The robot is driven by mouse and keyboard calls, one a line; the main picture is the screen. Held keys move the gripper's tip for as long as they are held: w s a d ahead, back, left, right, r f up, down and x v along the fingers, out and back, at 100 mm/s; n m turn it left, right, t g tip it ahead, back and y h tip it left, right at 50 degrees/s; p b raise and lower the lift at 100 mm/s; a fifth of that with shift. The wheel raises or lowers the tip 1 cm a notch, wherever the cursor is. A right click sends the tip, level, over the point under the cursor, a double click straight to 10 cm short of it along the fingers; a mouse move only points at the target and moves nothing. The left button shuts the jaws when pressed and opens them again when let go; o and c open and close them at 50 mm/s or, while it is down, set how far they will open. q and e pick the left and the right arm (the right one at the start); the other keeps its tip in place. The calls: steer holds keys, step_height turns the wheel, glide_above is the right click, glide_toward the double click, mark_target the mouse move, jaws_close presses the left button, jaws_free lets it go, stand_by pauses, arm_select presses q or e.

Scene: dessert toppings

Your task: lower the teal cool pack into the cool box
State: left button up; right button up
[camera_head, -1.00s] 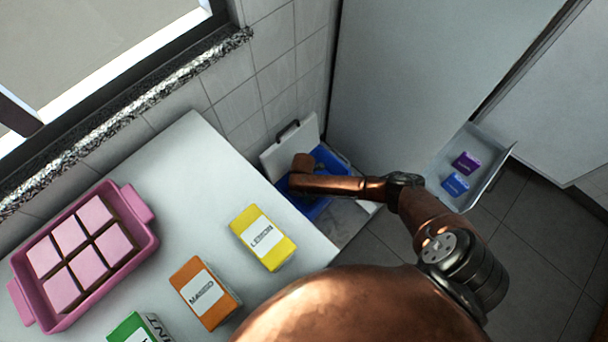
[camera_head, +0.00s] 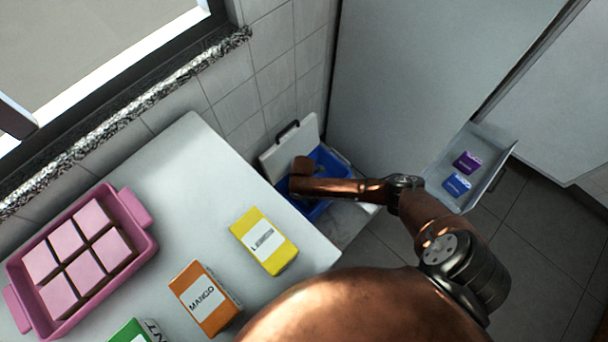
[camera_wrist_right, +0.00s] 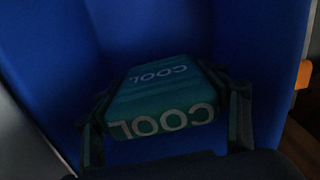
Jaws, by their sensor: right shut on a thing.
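The teal cool pack (camera_wrist_right: 160,98), marked COOL, sits between the two fingers of my right gripper (camera_wrist_right: 165,125) in the right wrist view. The gripper is shut on it. Blue walls of the cool box (camera_wrist_right: 150,35) surround the pack on the far side and the sides. My right arm reaches over the box there and hides the gripper and the pack. My left gripper is not in view.
The white table (camera_head: 185,170) holds a pink tray (camera_head: 148,244) of pink squares and yellow, orange and green cartons. A grey tray (camera_head: 487,195) with a purple pack (camera_head: 466,162) and a blue pack (camera_head: 456,185) is at the right. The tiled wall is close behind the box.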

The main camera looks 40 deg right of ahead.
steer(key=shift+f+b, duration=0.75)
steer(key=shift+f, duration=0.6)
stand_by(0.5)
steer(key=o, duration=1.6)
step_height(320, 180, up, 12)
steer(key=shift+r, duration=0.1)
